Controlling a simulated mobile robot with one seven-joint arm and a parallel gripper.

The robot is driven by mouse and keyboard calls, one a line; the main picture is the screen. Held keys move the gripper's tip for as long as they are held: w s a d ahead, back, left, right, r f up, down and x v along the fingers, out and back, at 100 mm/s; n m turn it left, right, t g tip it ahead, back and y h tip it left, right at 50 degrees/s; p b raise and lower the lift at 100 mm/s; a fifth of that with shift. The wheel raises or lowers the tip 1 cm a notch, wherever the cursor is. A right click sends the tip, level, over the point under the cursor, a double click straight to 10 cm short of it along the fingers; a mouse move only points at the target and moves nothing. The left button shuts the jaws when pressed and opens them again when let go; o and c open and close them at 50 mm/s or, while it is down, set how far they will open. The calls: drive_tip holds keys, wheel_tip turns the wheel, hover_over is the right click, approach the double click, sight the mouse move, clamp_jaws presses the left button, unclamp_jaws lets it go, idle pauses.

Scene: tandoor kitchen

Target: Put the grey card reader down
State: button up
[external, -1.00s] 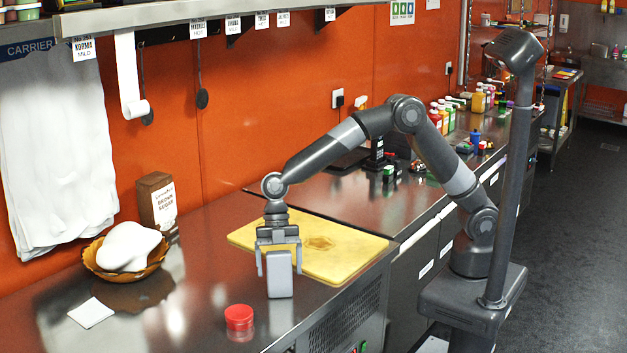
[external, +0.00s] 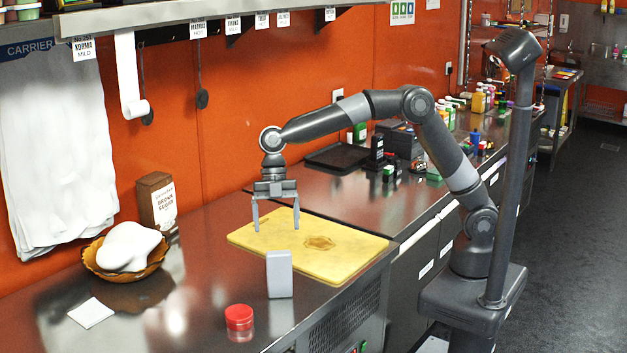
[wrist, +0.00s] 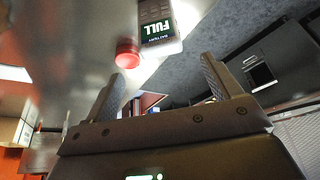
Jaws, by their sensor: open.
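The grey card reader (external: 279,274) stands upright on the steel counter, just in front of the yellow cutting board. My gripper (external: 276,226) is open and empty. It hangs above the cutting board, higher than the card reader and clear of it. Its two spread fingers also show in the wrist view (wrist: 160,85), with nothing between them.
The yellow cutting board (external: 345,262) lies behind the card reader. A red-lidded tub (external: 239,318) stands to its front left. A white napkin (external: 91,312), a bowl with a white lump (external: 125,262) and a brown sugar box (external: 157,200) are further left. Bare counter lies between.

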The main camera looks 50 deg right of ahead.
drive_tip(key=d+r+m+t, duration=0.25)
drive_tip(key=d+m, duration=0.25)
drive_tip(key=d, duration=0.5)
drive_tip(key=d+r+m+t+h, duration=0.1)
drive_tip(key=d+r+m, duration=0.25)
drive_tip(key=d, duration=0.65)
drive_tip(key=d+r+m+t, duration=0.2)
drive_tip(key=d+m, duration=0.3)
drive_tip(key=d, duration=0.6)
drive_tip(key=s+d+f+m+t+h, duration=0.1)
drive_tip(key=s+d+f+m, duration=0.1)
drive_tip(key=s+d+m, duration=0.4)
drive_tip(key=s+d+f+m+t+h, duration=0.1)
drive_tip(key=s+d+f+m+t, duration=0.1)
drive_tip(key=s+d+m, duration=0.5)
drive_tip(key=s+d, duration=0.1)
drive_tip(key=d, duration=0.5)
drive_tip(key=shift+d+f, duration=0.15)
drive_tip(key=shift+d, duration=0.05)
